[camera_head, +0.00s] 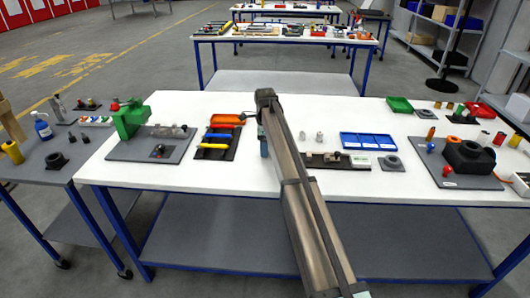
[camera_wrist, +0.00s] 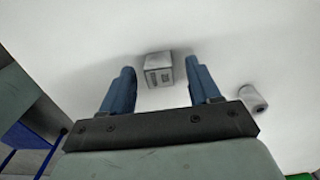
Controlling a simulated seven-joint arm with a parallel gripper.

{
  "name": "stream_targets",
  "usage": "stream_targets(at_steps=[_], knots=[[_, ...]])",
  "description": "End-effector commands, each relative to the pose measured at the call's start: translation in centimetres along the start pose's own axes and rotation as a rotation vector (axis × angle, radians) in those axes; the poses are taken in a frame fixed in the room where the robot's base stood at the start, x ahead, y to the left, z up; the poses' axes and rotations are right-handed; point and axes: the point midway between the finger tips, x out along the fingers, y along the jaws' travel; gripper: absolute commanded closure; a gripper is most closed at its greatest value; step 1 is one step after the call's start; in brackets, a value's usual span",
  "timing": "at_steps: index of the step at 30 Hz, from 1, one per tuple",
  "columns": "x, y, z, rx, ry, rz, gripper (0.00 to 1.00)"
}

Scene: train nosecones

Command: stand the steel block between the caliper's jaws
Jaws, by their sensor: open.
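The steel block (camera_wrist: 158,70) is a small grey block with a dark printed mark on one face. In the wrist view it stands on the white table, between the lines of my fingers and near their tips. My gripper (camera_wrist: 160,82) is open, with its two blue fingers apart and nothing clasped. In the head view my arm hides most of the gripper (camera_head: 264,149). What looks like the caliper (camera_head: 325,160) lies on a dark base right of my gripper, with a pale box at its right end. Its jaws are too small to make out.
Small metal pieces (camera_head: 303,137) stand behind the caliper, beside a blue compartment tray (camera_head: 368,141). A dark tool tray (camera_head: 217,142) and a green machine (camera_head: 130,118) are to the left. Bare white table lies in front.

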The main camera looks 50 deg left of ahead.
Motion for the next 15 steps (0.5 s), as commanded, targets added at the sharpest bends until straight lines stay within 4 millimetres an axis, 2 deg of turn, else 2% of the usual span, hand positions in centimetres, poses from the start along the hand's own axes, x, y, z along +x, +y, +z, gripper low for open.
stream_targets(at_steps=[3,9,15], knots=[[0.91,0.03,0.01,0.0,0.0,0.0,0.38],[0.96,0.0,0.02,0.0,0.0,0.0,0.38],[0.96,0.01,0.01,0.0,0.0,0.0,0.56]])
